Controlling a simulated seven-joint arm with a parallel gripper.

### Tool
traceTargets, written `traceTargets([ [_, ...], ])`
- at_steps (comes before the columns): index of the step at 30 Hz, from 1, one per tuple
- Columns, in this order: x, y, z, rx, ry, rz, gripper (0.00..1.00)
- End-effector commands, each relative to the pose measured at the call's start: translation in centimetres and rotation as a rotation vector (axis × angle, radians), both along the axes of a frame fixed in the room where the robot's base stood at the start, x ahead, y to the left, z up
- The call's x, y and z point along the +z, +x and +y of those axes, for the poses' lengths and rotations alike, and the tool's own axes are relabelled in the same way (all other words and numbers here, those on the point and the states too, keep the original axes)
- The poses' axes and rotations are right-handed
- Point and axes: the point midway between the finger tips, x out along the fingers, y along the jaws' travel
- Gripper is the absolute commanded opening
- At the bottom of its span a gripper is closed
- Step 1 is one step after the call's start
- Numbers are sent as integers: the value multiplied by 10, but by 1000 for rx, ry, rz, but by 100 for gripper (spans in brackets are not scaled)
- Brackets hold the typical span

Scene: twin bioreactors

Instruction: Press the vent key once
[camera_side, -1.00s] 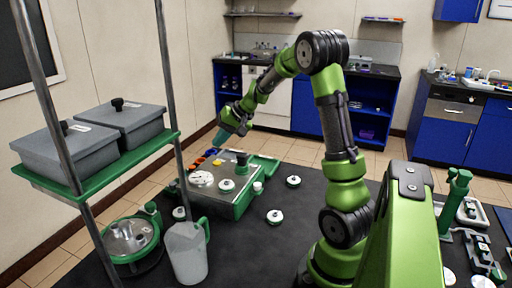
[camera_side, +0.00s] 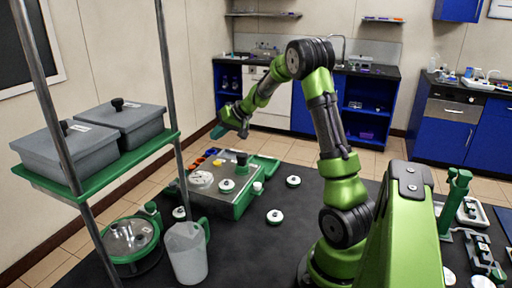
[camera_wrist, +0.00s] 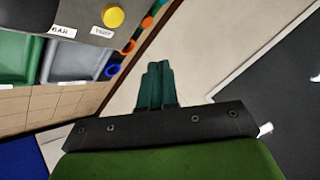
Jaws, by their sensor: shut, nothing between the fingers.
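The console (camera_side: 232,207) stands on the dark table in the side view. A round yellow key (camera_side: 217,163) is on its top; it also shows at the top of the wrist view (camera_wrist: 113,17). A small label beside it may read VENT, but it is too blurred to be sure. My gripper (camera_side: 217,132) is raised above and behind the console, apart from it. In the wrist view its green fingers (camera_wrist: 156,72) are together and empty, pointing past the console's edge, with the yellow key up and to the left of them.
Blue (camera_wrist: 112,70) and orange (camera_wrist: 147,22) rings line the console's edge. Green (camera_wrist: 15,58) and grey (camera_wrist: 75,62) trays lie beside it.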

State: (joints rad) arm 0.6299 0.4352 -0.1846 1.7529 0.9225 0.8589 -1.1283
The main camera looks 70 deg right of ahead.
Motion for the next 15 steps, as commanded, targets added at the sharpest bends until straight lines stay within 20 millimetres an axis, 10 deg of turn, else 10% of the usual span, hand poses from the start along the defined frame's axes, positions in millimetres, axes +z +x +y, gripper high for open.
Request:
traceTargets([
  [15,-63,0,0,0,1,2,0],
])
